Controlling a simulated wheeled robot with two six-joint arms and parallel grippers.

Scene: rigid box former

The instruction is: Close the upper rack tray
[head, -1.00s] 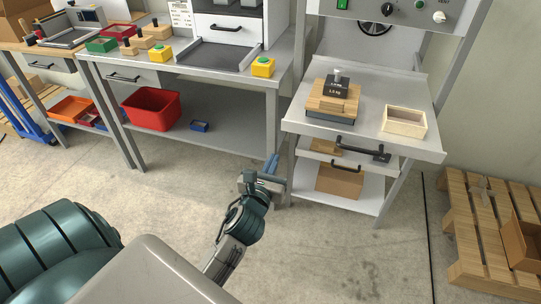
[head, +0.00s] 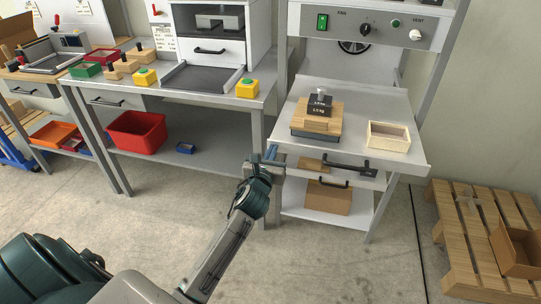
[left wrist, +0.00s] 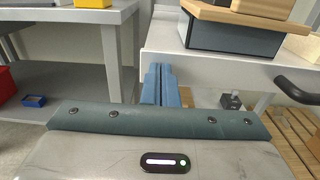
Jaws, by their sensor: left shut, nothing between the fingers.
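The upper rack tray (head: 400,158) is a pale grey board on the rack at the right, sticking out past the shelf below. Its dark bar handle (head: 350,169) is at the front; it also shows at the right edge of the left wrist view (left wrist: 300,92). My left gripper (head: 268,156) has blue fingers, shut and empty, just off the tray's front left corner. In the left wrist view the fingers (left wrist: 160,84) point forward beside the tray's left end (left wrist: 215,72), left of the handle. I cannot tell whether they touch it. My right gripper is not in view.
On the tray sit a dark-based wooden block with a weight (head: 318,115) and an open wooden box (head: 388,137). A workbench (head: 225,100) stands left, a pallet (head: 470,230) right. Floor in front is clear.

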